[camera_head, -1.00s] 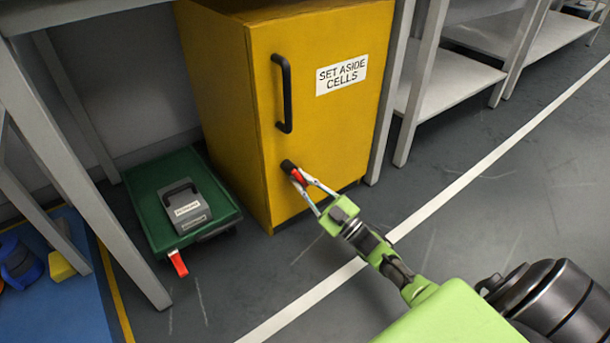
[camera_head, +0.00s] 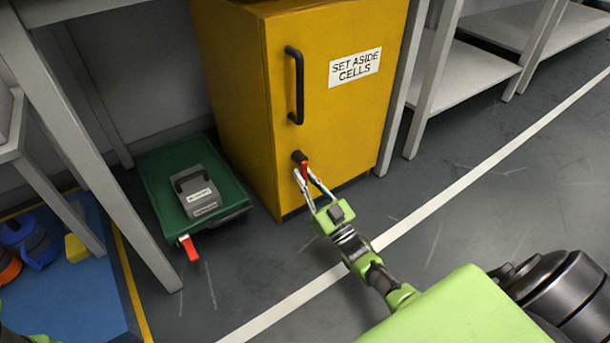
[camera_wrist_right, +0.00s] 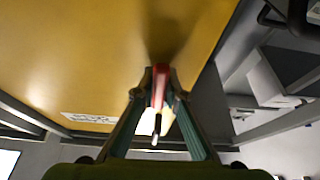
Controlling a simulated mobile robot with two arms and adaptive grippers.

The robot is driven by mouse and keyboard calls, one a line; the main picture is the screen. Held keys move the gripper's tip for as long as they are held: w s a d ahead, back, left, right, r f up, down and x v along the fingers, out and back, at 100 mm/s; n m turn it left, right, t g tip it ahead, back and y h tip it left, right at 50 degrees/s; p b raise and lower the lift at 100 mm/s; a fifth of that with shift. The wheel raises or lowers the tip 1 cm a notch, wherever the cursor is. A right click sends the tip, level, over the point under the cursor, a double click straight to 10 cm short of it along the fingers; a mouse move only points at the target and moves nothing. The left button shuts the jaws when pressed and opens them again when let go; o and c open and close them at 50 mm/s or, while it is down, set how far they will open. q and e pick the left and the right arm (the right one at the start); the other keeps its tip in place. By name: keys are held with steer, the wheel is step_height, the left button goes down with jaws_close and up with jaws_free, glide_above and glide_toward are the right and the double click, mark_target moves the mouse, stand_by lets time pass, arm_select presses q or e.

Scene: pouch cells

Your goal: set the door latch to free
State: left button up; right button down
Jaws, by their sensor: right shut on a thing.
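The door latch is a red lever (camera_head: 305,171) on a dark round hub (camera_head: 299,157), low on the front of the yellow cabinet (camera_head: 340,115). The lever points down and slightly right from the hub. My right gripper (camera_head: 306,178) is shut on the lever, one finger on each side. In the right wrist view the red lever (camera_wrist_right: 160,86) sits between the two fingertips, against the yellow door. The door looks closed. My left gripper is not in view.
A black handle (camera_head: 294,85) and a "SET ASIDE CELLS" label (camera_head: 354,67) are above the latch. A green cart (camera_head: 160,220) with a grey case (camera_head: 196,190) and a red tab stands left. Grey bench legs flank the cabinet. Open floor lies in front.

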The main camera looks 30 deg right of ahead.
steer(key=shift+f, duration=0.1)
steer(key=c, duration=2)
jaws_free()
steer(key=shift+c, duration=0.2)
steer(key=v, duration=1.2)
steer(key=shift+r, duration=0.25)
